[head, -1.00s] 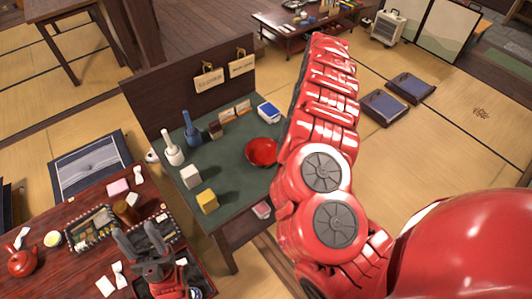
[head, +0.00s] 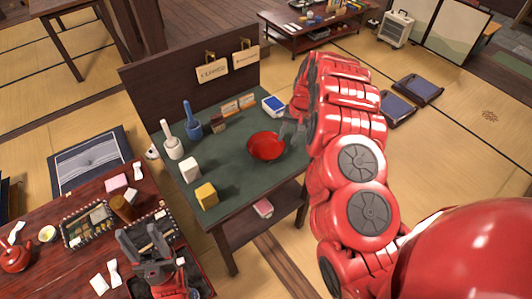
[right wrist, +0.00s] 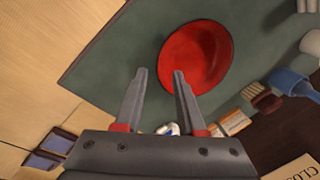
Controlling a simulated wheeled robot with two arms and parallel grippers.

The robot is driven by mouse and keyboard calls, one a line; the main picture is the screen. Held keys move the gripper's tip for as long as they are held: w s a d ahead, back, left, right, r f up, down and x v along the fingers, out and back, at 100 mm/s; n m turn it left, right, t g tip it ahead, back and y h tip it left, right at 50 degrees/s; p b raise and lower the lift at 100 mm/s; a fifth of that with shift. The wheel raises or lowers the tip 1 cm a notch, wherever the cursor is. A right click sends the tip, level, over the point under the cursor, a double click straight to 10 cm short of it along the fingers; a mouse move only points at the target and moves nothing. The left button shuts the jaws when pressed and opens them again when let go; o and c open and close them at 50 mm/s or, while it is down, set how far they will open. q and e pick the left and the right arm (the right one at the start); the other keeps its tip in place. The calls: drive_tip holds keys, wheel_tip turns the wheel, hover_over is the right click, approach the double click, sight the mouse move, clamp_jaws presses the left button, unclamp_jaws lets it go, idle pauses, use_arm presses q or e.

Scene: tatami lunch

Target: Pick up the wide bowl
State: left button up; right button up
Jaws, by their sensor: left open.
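The wide bowl (head: 266,147) is red, round and shallow. It stands upright on the dark green top of a small table (head: 235,178), near its right edge. It also shows in the right wrist view (right wrist: 197,58). My right gripper (head: 291,128) is just to the right of the bowl. In the right wrist view its two fingers (right wrist: 159,72) are apart with nothing between them, and one fingertip overlaps the bowl's rim in the picture; I cannot tell whether they touch. My left gripper (head: 145,238) is open and empty over the dark red table at lower left.
A white bottle (head: 172,142), a blue bottle (head: 192,122), a white block (head: 190,169) and a yellow block (head: 206,195) stand left of the bowl. A blue-and-white box (head: 273,106) is behind it. A dark panel (head: 190,90) closes the table's back. The green top before the bowl is clear.

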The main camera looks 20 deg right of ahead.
sight(266, 149)
drive_tip(key=p+x, duration=0.1)
drive_tip(key=x, duration=0.3)
drive_tip(key=shift+d+f+p, duration=0.1)
drive_tip(key=shift+d+p, duration=0.05)
drive_tip(key=shift+p, duration=0.2)
drive_tip(key=shift+f, duration=0.45)
clamp_jaws()
idle(0.9)
